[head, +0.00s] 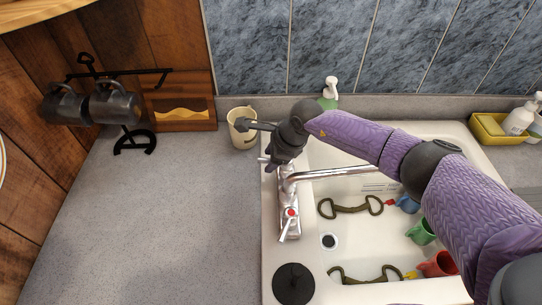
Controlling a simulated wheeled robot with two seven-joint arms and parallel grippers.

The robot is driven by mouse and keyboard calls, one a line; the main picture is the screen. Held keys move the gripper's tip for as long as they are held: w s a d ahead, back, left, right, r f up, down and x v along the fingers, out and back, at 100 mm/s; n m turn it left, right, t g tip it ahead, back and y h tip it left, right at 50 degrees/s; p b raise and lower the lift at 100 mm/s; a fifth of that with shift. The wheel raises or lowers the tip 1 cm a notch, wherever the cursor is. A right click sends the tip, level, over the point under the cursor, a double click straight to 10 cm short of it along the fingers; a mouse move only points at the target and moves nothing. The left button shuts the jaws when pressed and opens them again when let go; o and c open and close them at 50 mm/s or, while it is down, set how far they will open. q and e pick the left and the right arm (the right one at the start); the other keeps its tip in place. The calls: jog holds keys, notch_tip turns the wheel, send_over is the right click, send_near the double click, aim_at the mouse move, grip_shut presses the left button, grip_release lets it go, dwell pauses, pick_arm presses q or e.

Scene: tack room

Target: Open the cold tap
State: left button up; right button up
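The mixer tap (288,190) stands on the left rim of the white sink, with its chrome spout reaching right over the basin. Its near handle has a red mark (291,213), so that is the hot side. The far end of the tap, where the cold handle (263,159) partly shows, is largely hidden by my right gripper (270,164). The gripper points down there, at or very close to the handle; I cannot tell whether they touch. Its fingers are dark and small, and their opening is unclear. My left gripper is out of view.
A cream cup (242,136) stands close left of my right wrist. The sink (350,248) holds bits and coloured cups. A black disc (293,284) lies on its near left rim. The left counter (150,220) is clear.

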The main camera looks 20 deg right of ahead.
grip_shut()
dwell(1.3)
